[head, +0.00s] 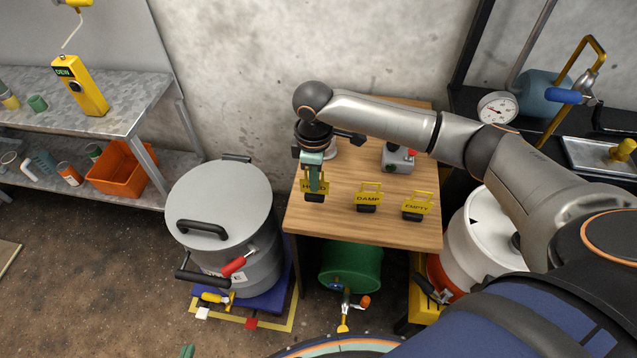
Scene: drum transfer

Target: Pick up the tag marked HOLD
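The yellow HOLD tag (305,188) stands in a small black holder at the front left of the wooden table (345,230). My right gripper (314,183) points down at this tag. Its green finger covers the middle of the lettering. The fingers line up one behind the other, so I cannot tell whether they are closed on the tag. The yellow DAMP tag (368,197) and the EMPTY tag (417,205) stand to the right in black holders. A small green tip at the bottom edge looks like my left gripper (187,351); the remainder is out of view.
A grey lidded drum (222,205) stands left of the table. A grey device (398,158) sits at the table's back right. A green drum (350,267) is below the table, and a white-topped drum (487,230) stands to the right. A metal shelf (130,95) is at left.

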